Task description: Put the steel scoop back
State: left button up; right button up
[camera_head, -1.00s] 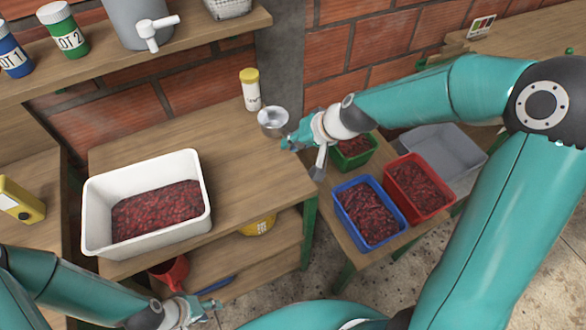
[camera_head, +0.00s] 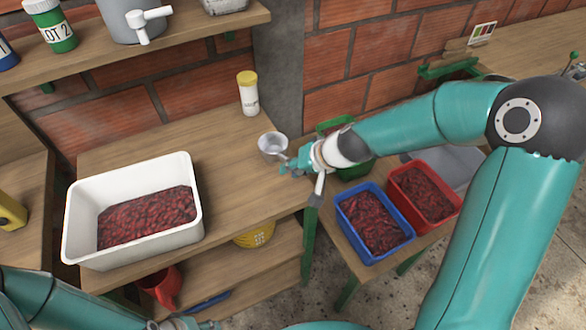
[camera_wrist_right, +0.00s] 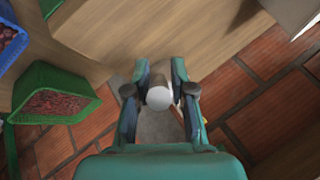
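The steel scoop (camera_head: 272,146) shows as a shiny round cup at the right end of the wooden bench (camera_head: 235,185) in the head view. My right gripper (camera_head: 290,166) is at the scoop's near right side, its fingers closed on the scoop's handle. In the right wrist view, a pale round piece (camera_wrist_right: 159,97) sits between the two fingers of the right gripper (camera_wrist_right: 160,68), probably part of the scoop. I cannot tell whether the scoop touches the bench. My left gripper (camera_head: 190,324) is cut off at the bottom edge, and its fingers cannot be read.
A yellow-lidded jar (camera_head: 248,95) stands behind the scoop. Blue (camera_head: 345,215), red (camera_head: 452,212) and green (camera_head: 335,125) crates are to the right. The bench between tub and scoop is clear.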

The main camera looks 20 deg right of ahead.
jog(key=shift+o, duration=1)
jog(key=shift+r, duration=0.1)
jog(key=shift+s+d+r, duration=0.1)
jog(key=shift+s+r, duration=0.05)
jog(key=shift+r, duration=0.15)
jog(key=p+v, duration=0.3)
jog(key=v, duration=0.8)
jog(key=shift+s, duration=0.15)
